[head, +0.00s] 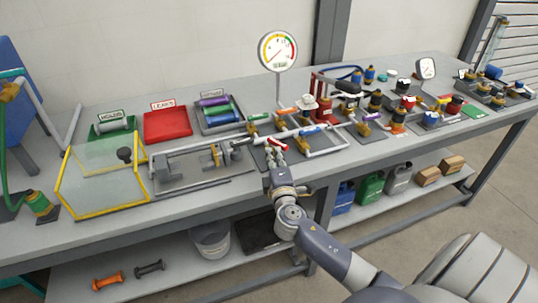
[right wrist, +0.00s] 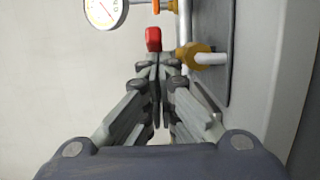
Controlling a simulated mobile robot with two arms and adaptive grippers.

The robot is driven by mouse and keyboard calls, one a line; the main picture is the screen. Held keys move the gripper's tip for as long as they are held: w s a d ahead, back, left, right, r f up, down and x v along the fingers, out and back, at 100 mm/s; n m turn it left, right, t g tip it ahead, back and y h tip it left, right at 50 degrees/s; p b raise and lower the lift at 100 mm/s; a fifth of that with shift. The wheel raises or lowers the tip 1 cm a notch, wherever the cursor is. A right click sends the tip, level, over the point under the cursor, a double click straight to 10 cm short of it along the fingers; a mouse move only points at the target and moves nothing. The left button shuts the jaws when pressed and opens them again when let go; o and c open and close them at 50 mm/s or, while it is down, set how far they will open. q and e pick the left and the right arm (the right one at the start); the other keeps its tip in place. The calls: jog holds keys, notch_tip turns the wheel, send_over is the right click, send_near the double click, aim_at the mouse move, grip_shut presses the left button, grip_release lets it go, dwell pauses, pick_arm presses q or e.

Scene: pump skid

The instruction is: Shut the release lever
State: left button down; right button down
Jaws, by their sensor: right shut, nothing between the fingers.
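My right gripper (head: 274,163) is over the front edge of the bench, in front of the pipework. It also shows in the right wrist view (right wrist: 155,62), with its fingers closed together and nothing between them. A red lever handle (right wrist: 153,39) is just beyond the fingertips there, touching or very close; I cannot tell which. In the head view a red handle (head: 277,144) shows just past the gripper. No label shows which handle is the release lever. The lever's pivot is hidden. My left gripper is not in view.
A brass fitting with a white pipe (right wrist: 200,55) is right of the fingers. A dial gauge (head: 278,51) stands behind. A yellow-framed clear guard (head: 100,185), a red tray (head: 168,124) and valves with coloured handles crowd the bench. A bucket (head: 211,240) is on the lower shelf.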

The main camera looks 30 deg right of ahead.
aim_at(286, 151)
jog(key=n+y, duration=0.1)
jog(key=d+n+t+y+b, duration=0.1)
jog(key=n+y, duration=0.1)
jog(key=y, duration=0.1)
jog(key=shift+s+d+f+b, duration=0.25)
jog(key=shift+s+d+b, duration=0.05)
jog(key=shift+s+d, duration=0.05)
jog(key=n+y, duration=0.1)
jog(key=d+y+b, duration=0.1)
jog(key=y, duration=0.1)
jog(key=n+y+b, duration=0.1)
jog(key=shift+s+d+n+t, duration=0.1)
jog(key=shift+d+n+t, duration=0.2)
jog(key=shift+t, duration=0.1)
jog(key=y, duration=0.1)
jog(key=d+n+y+b, duration=0.1)
jog(key=y, duration=0.1)
jog(key=shift+r+n, duration=0.1)
jog(key=shift+n, duration=0.2)
jog(key=shift+w+d+r, duration=0.1)
jog(key=shift+w+d, duration=0.1)
jog(key=shift+d, duration=0.2)
jog(key=shift+s+a, duration=0.1)
